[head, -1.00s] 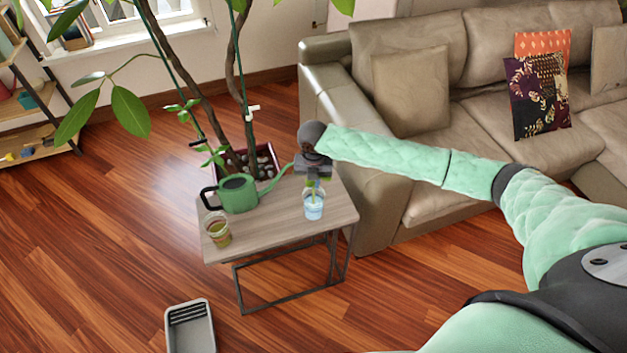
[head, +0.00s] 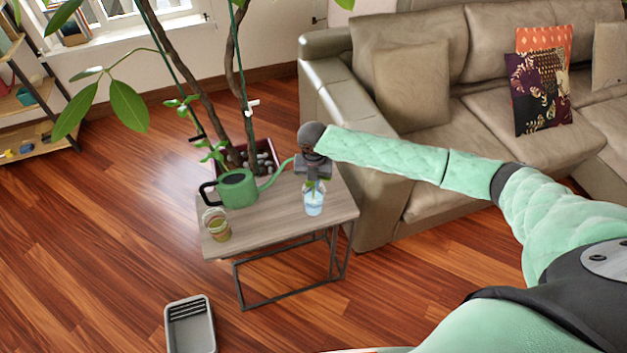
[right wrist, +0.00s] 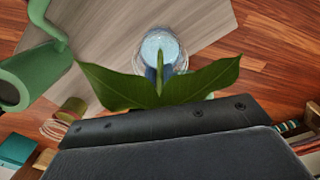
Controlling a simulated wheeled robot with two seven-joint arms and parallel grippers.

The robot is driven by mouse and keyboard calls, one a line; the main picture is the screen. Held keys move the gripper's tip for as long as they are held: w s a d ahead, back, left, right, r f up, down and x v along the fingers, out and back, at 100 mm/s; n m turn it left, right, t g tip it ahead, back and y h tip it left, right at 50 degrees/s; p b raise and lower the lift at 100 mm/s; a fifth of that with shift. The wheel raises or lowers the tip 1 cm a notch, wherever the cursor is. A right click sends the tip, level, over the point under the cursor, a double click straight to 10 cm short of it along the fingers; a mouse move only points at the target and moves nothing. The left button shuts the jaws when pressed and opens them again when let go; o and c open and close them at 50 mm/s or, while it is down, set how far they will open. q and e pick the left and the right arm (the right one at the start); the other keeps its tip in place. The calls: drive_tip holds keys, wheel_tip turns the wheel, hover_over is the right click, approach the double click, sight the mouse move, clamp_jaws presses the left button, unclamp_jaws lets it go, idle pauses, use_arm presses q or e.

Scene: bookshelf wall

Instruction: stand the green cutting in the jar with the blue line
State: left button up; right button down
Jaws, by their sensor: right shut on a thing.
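The green cutting (right wrist: 160,90) has two broad leaves and a thin stem. My right gripper (head: 313,178) is shut on it, right above the jar with the blue line (head: 314,203), at the table's right side. In the head view the cutting (head: 314,188) shows as a bit of green between gripper and jar rim. In the right wrist view its stem overlaps the mouth of the jar (right wrist: 160,48). How deep the stem tip reaches is hard to tell. My left gripper is not in view.
A green watering can (head: 238,190) stands left of the jar, its spout towards my gripper. A second jar (head: 217,225) with yellowish contents stands at the table's (head: 275,228) front left. A potted tree (head: 262,155) rises behind. A grey tray (head: 190,330) lies on the floor.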

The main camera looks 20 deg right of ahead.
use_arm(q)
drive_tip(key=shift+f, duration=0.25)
use_arm(e)
drive_tip(key=shift+f, duration=0.75)
drive_tip(key=c, duration=1)
unclamp_jaws()
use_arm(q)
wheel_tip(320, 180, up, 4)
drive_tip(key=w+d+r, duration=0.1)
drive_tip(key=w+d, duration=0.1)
use_arm(e)
drive_tip(key=shift+r, duration=0.15)
wheel_tip(320, 180, up, 6)
drive_tip(key=p, duration=0.4)
drive_tip(key=shift+f, duration=0.2)
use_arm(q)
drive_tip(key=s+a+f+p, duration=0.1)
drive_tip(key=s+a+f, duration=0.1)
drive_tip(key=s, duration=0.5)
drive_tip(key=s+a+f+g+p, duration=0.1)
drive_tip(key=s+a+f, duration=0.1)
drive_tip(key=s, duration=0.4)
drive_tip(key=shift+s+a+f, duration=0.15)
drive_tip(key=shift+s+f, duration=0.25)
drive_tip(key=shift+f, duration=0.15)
use_arm(e)
drive_tip(key=shift+r, duration=1.6)
